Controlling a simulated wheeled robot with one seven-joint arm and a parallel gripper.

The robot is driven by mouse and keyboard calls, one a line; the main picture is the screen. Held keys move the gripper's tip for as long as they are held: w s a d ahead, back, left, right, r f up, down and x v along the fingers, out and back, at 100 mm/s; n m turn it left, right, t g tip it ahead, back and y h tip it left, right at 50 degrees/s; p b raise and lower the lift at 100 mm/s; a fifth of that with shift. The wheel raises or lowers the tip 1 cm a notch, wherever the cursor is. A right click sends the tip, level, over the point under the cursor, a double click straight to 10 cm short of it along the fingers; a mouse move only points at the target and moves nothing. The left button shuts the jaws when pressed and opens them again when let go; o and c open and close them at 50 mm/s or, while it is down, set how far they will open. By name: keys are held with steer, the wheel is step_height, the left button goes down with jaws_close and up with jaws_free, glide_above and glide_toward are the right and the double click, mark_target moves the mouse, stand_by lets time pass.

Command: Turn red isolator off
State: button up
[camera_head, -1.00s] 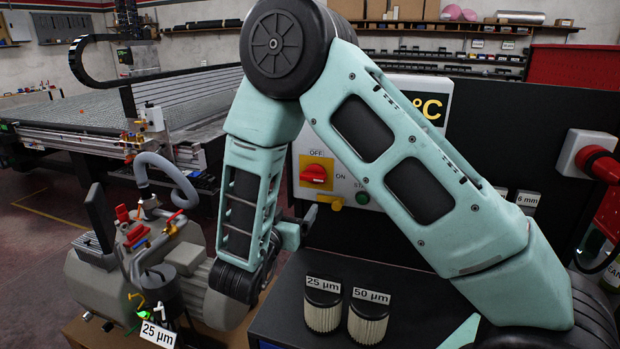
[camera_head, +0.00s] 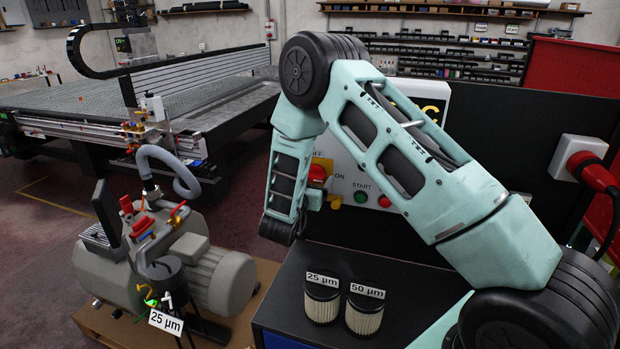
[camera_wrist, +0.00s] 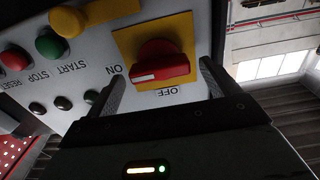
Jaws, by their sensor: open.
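The red isolator knob (camera_wrist: 160,62) sits on a square yellow plate (camera_wrist: 184,27) on the light grey control panel. The white mark on its handle faces the ON label, and the OFF label is on another side. In the wrist view my gripper (camera_wrist: 162,82) is open, with one finger on each side of the knob in the picture. I cannot tell whether either finger touches it. In the head view the knob (camera_head: 317,173) is partly covered by my arm, and my gripper is mostly hidden there.
A green START button (camera_wrist: 50,46), a red STOP button (camera_wrist: 15,58) and a yellow knob (camera_wrist: 67,21) are near the isolator. Two filters (camera_head: 322,305) stand on the dark cabinet below. A vacuum pump (camera_head: 215,270) stands at left.

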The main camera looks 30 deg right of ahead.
steer(key=c, duration=1)
steer(key=shift+n, duration=0.3)
steer(key=n+b, duration=0.1)
steer(key=n, duration=0.2)
steer(key=shift+w+a+f, duration=0.1)
steer(key=shift+a, duration=0.05)
steer(key=n, duration=0.6)
steer(key=n+p, duration=0.1)
steer(key=n, duration=0.3)
steer(key=shift+f, duration=0.1)
steer(key=shift+f+n+p, duration=0.1)
steer(key=shift+n+p, duration=0.45)
steer(key=shift+n, duration=1.55)
